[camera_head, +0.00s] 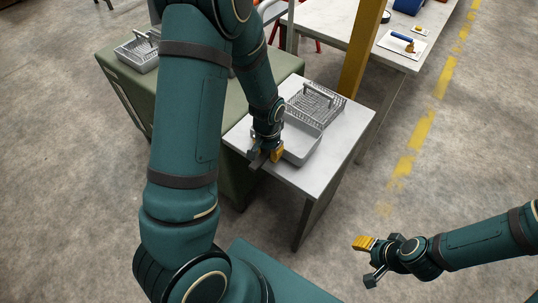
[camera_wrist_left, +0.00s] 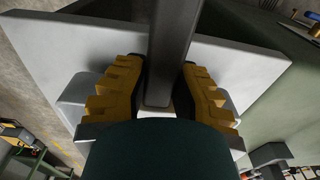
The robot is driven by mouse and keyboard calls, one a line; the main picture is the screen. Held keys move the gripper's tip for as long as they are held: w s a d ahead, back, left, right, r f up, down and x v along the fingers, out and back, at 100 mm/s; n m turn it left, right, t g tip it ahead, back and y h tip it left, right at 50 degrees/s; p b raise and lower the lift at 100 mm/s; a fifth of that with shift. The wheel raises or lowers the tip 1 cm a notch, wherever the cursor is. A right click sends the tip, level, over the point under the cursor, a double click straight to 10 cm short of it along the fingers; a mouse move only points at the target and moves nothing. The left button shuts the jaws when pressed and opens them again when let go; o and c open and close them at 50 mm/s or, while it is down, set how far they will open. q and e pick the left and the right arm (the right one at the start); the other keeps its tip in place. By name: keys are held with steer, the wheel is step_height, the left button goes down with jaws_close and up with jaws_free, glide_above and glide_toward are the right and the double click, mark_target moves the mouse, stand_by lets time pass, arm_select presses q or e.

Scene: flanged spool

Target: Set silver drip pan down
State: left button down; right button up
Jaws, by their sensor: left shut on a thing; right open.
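The silver drip pan (camera_head: 304,148) is a shallow grey rectangular tray over the white side table, level as far as I can see. My left gripper (camera_head: 266,157) is at its near left side, pointing down, with yellow fingers shut on its rim. In the left wrist view, a grey strip, the pan's edge (camera_wrist_left: 174,45), runs between the two yellow fingers (camera_wrist_left: 160,95). The arm and gripper hide part of the pan's left side. I cannot tell whether its underside touches the table. My right gripper (camera_head: 367,261) is open and empty, over the floor at the lower right.
The white side table (camera_head: 322,176) has bare top in front of the pan. A grey wire basket with a handle (camera_head: 322,99) stands behind the pan. A green cabinet (camera_head: 120,75) adjoins on the left, a yellow post (camera_head: 362,50) rises behind, and a workbench (camera_head: 335,28) stands beyond.

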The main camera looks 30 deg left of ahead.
arm_select(q)
step_height(320, 180, down, 2)
steer(key=shift+w, duration=0.1)
steer(key=shift+r, duration=0.1)
steer(key=c, duration=0.9)
jaws_free()
